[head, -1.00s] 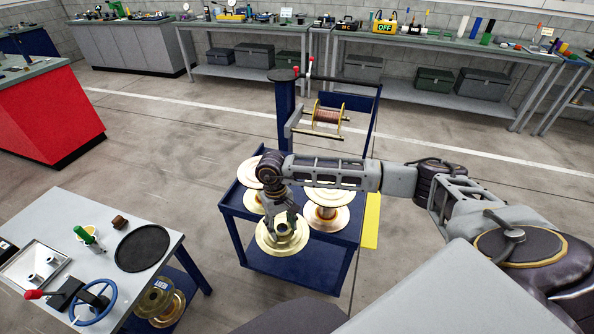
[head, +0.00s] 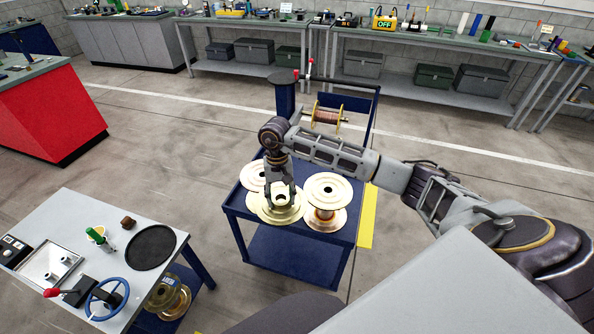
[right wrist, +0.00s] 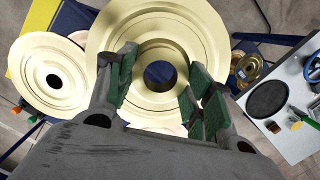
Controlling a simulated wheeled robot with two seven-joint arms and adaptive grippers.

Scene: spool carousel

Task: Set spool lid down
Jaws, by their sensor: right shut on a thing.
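The gold spool lid (head: 268,214) is a round flanged disc with a raised hub and a dark centre hole. My right gripper (head: 280,190) points down and is shut on its hub. In the right wrist view the green-padded fingers (right wrist: 160,88) sit on both sides of the hub of the lid (right wrist: 160,28). The lid is over the front left of the blue cart (head: 335,236). I cannot tell whether it touches something beneath. A copper-wound spool (head: 328,183) stands close on its right, and another gold disc (head: 250,173) is behind left. My left gripper is out of view.
A grey table (head: 60,215) at left holds a black round mat (head: 151,247), a blue handwheel (head: 106,298) and a green-handled tool (head: 97,238). Gold spools (head: 167,298) sit on its lower shelf. A horizontal copper reel (head: 327,116) is mounted behind the cart.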

